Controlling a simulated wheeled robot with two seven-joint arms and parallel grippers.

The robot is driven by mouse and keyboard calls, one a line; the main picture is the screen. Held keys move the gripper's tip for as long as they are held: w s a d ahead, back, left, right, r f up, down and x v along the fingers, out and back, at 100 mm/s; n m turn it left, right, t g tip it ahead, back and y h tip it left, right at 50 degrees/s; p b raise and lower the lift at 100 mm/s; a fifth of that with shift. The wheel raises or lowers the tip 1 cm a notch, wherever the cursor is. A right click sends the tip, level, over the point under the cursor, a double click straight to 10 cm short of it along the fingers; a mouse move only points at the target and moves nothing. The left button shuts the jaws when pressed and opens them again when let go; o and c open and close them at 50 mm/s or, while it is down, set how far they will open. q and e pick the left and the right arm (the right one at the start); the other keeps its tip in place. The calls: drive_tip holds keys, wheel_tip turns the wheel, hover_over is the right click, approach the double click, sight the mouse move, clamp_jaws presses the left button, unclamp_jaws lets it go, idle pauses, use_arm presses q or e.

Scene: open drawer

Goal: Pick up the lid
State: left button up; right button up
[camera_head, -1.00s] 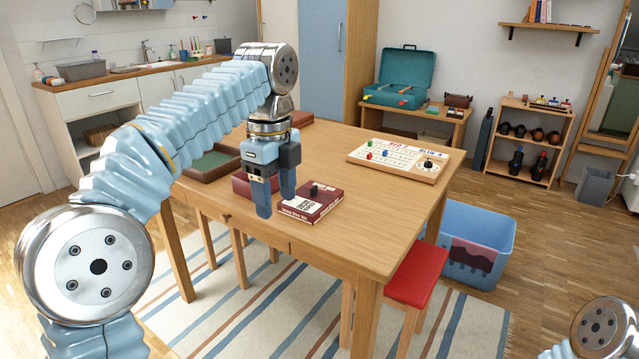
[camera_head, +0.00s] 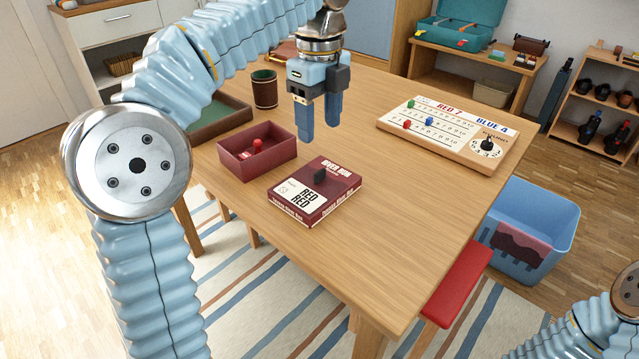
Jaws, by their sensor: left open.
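The lid (camera_head: 312,192) is a flat dark red box top with a white label reading "RED" and a black knob (camera_head: 320,176) on it. It lies on the wooden table near the front edge. Left of it stands an open dark red box (camera_head: 257,152) with a red piece (camera_head: 257,146) inside. My left gripper (camera_head: 318,130) points down above the table, behind the lid and apart from it. Its jaws are open and empty. My right gripper is out of view; only part of my right arm shows at the bottom right.
A green-lined tray (camera_head: 222,118) and a dark cup (camera_head: 264,90) stand behind the box. A scoreboard (camera_head: 450,132) with pegs lies on the table's right side. A blue bin (camera_head: 525,230) and red stool (camera_head: 460,283) stand beside the table. The table's middle is clear.

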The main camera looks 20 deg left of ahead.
sight(320, 171)
use_arm(q)
wheel_tip(320, 171, down, 10)
drive_tip(key=shift+s+d+f+b, duration=0.1)
drive_tip(key=shift+s+b, duration=0.05)
drive_tip(key=shift+b, duration=0.9)
clamp_jaws()
